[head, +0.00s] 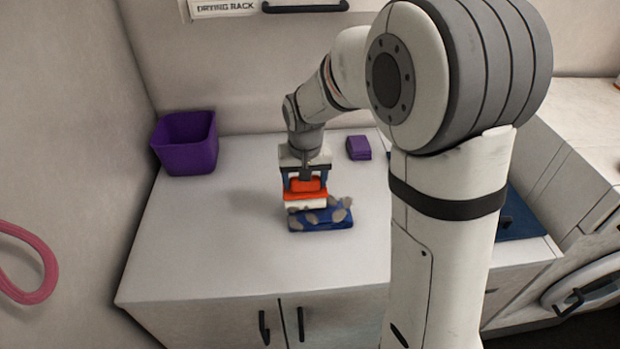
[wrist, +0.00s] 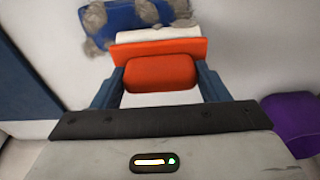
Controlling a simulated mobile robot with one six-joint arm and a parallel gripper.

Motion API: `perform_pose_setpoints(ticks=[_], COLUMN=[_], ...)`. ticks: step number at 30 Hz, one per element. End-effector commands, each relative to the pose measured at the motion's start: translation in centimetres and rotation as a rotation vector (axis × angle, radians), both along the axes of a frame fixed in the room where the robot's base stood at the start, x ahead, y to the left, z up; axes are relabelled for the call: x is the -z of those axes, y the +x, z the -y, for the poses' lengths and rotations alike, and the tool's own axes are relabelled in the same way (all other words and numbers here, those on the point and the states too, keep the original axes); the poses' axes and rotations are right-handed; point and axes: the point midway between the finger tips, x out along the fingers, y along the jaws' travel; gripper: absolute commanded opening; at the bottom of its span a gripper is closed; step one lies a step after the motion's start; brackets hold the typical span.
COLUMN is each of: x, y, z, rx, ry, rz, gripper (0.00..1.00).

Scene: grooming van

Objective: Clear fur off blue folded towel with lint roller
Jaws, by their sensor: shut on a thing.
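The blue folded towel (head: 322,224) lies on the white counter with several grey-brown fur clumps on it. It also shows at the top of the wrist view (wrist: 122,17), partly cut off and partly hidden by the roller. My gripper (head: 306,180) is shut on the orange handle of the lint roller (head: 305,195), which also shows in the wrist view (wrist: 160,73). The roller's white sheet faces the towel. In the head view the roller overlaps the towel's back left part; I cannot tell whether it touches.
A purple bin (head: 187,147) stands at the counter's back left. A small purple block-like item (head: 358,147) lies behind and right of the towel. The white counter (head: 200,250) is clear left and in front. A dark blue surface (head: 517,215) lies at the right, partly behind my arm.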

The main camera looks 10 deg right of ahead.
Motion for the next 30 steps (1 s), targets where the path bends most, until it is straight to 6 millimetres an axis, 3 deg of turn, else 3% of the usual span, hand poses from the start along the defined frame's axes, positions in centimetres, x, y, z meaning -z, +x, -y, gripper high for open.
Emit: perform_pose_setpoints(ticks=[12, 23, 30], x=[0.0, -0.3, -0.2], y=[-0.1, -1.5, -1.5], z=[-3.1, -3.2, -1.8], rx=[-0.001, -0.001, 0.001], ry=[0.0, 0.0, 0.0], rz=[-0.004, -0.002, -0.002], gripper=[0.5, 0.5, 0.5])
